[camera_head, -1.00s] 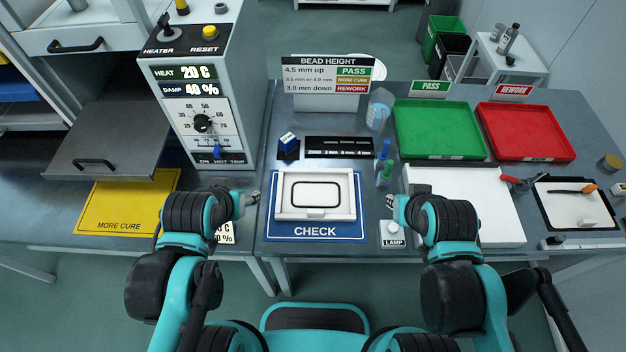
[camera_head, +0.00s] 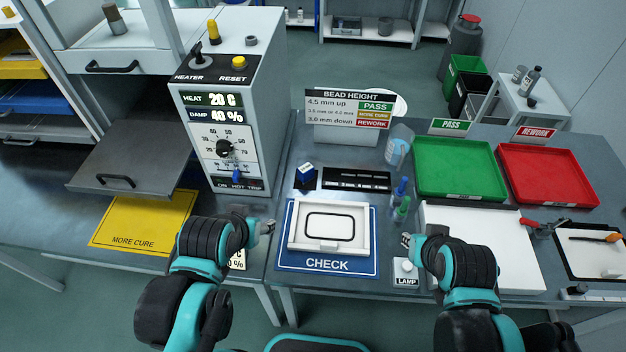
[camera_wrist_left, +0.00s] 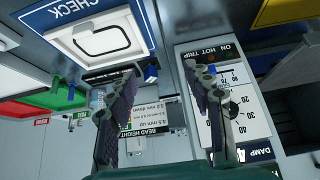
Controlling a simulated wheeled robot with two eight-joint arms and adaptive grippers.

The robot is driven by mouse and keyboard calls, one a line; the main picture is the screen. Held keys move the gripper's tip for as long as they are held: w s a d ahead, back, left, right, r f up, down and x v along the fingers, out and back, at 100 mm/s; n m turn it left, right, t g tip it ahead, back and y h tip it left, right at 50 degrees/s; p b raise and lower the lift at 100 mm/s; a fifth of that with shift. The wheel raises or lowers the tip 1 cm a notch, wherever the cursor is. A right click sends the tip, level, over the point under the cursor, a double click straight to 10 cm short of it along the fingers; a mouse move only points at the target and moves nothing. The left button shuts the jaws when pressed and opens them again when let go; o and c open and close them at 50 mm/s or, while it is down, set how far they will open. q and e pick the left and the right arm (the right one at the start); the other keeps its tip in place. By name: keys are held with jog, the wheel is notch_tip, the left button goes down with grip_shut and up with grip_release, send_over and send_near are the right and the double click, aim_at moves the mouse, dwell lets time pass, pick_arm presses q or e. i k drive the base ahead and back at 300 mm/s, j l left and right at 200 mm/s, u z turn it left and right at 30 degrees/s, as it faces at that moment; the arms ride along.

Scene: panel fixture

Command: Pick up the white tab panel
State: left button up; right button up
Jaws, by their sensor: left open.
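The white panel (camera_head: 346,243) lies flat on the blue CHECK mat (camera_head: 289,264). It carries a black rounded outline and has a small raised white piece at its front edge. The panel also shows in the left wrist view (camera_wrist_left: 85,58), near the top. My left gripper (camera_head: 267,227) is open and empty, just left of the mat and apart from the panel. Its two spread fingers (camera_wrist_left: 163,100) show in the left wrist view. My right gripper (camera_head: 408,242) is to the right of the mat, above the lamp button, apart from the panel; its jaws are too small to read.
A blue stamp (camera_head: 306,173), a slotted gauge (camera_head: 357,180) and small bottles (camera_head: 401,208) surround the CHECK mat. Green (camera_head: 455,170) and red (camera_head: 545,177) trays lie back right.

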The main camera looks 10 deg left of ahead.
aim_at(318, 225)
jog(key=j+z, duration=0.35)
jog(key=k+j+z, duration=0.1)
jog(key=z, duration=0.3)
jog(key=k+j+z, duration=0.1)
jog(key=z, duration=0.25)
jog(key=k+j, duration=0.05)
jog(key=j, duration=0.05)
